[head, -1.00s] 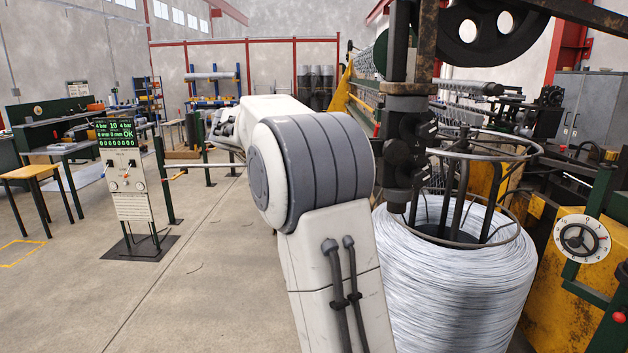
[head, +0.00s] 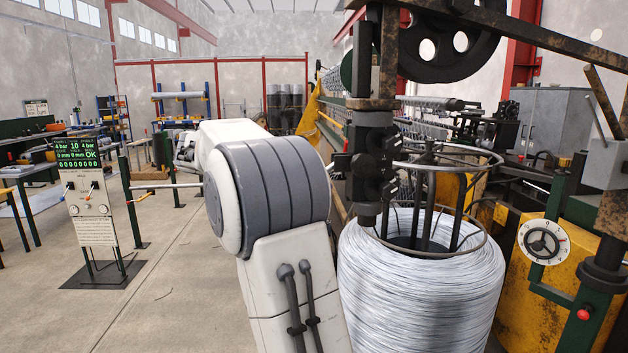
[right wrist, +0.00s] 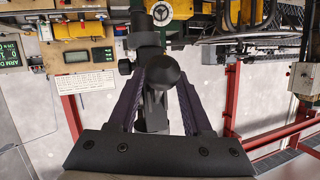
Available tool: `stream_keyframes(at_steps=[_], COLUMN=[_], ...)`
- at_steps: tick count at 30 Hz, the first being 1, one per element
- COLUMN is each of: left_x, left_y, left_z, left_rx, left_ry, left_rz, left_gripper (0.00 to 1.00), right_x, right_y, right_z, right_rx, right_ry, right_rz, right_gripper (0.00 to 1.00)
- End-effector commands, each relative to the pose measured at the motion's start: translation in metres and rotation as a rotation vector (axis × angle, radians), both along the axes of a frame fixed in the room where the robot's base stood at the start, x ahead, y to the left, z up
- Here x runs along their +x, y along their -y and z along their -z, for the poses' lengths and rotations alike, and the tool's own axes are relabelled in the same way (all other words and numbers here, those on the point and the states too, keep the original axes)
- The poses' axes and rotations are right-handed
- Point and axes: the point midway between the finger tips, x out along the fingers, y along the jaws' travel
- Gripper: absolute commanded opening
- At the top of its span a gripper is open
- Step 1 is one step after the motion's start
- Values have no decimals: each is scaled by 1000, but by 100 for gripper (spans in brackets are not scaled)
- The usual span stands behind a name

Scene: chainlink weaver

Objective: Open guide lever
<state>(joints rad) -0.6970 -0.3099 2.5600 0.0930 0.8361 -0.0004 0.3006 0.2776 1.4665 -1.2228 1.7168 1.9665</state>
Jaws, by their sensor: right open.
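In the right wrist view, a dark lever with a round black ball knob (right wrist: 168,70) stands between the two dark purple fingers of my right gripper (right wrist: 164,75). The fingers are apart on either side of it, and I cannot tell whether they touch it. The lever's far end is partly hidden behind the knob. In the head view, a black guide post (head: 370,150) with several knobs hangs in front of the wire coil. My own large white and grey arm link covers the space to its left, and no gripper shows there. My left gripper is not in view.
A big wire coil (head: 420,285) stands below the post with a metal ring frame at its top. A yellow machine housing (head: 535,300) and a round dial (head: 543,241) are at right. A control stand (head: 92,205) is at left. Floor between stand and arm is clear.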

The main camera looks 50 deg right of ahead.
Motion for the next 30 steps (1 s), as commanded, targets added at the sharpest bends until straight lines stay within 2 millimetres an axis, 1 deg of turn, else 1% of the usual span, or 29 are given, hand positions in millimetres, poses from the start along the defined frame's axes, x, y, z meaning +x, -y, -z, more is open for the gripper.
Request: stream_keyframes(at_steps=[5, 8, 12, 18, 24, 30], left_x=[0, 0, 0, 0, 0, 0], left_y=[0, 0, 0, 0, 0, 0], left_z=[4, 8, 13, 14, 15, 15], left_rx=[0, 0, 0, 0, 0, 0], left_ry=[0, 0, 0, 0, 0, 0], left_rz=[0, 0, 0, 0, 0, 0], left_gripper=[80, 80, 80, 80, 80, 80], right_x=[6, 14, 28, 44, 49, 49], right_y=[-9, -24, -48, -76, -87, -88], right_z=[-3, -7, -15, -27, -32, -32], right_rx=[-3, -2, -1, 0, 1, 0], right_ry=[3, 3, 3, 1, 1, -1], right_rz=[-2, -5, -6, -4, -1, -1], right_gripper=[50, 50, 50, 50, 50, 50])
